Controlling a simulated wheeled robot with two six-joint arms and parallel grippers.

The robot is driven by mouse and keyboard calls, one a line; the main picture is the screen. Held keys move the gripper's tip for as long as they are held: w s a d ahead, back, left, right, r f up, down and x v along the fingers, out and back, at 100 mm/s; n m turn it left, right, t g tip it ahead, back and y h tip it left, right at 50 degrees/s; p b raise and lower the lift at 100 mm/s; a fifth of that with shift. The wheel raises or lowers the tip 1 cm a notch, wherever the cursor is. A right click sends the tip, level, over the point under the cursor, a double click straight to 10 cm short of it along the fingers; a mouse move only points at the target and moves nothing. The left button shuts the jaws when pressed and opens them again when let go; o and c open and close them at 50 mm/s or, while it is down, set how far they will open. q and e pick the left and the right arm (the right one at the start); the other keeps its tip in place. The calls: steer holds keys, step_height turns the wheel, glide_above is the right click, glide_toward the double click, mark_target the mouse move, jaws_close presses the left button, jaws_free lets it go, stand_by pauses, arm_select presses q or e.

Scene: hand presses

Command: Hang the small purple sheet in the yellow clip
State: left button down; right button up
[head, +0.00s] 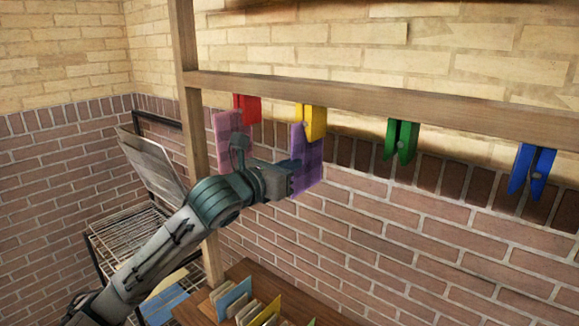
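The small purple sheet (309,162) is upright, directly below the yellow clip (313,122), its top edge at the jaws. I cannot tell whether the jaws grip it. My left gripper (291,179) is at the sheet's lower left edge, and its fingers appear shut on it; the fingertips are small and partly lost against the sheet. The yellow clip is fixed to a wooden rail (390,104). My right gripper is not in view.
A pink-mauve sheet (229,128) hangs at the red clip (249,108), close beside my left wrist. Green (402,142) and blue (533,172) clips are empty to the right. A wooden post (191,130) stands behind my arm. Several coloured cards (234,296) stand below.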

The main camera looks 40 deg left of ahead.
arm_select(q)
steer(key=c, duration=1.4)
jaws_free()
steer(key=shift+o, duration=0.2)
steer(key=s+b, duration=0.7)
steer(key=b, duration=0.1)
steer(key=shift+a, duration=0.3)
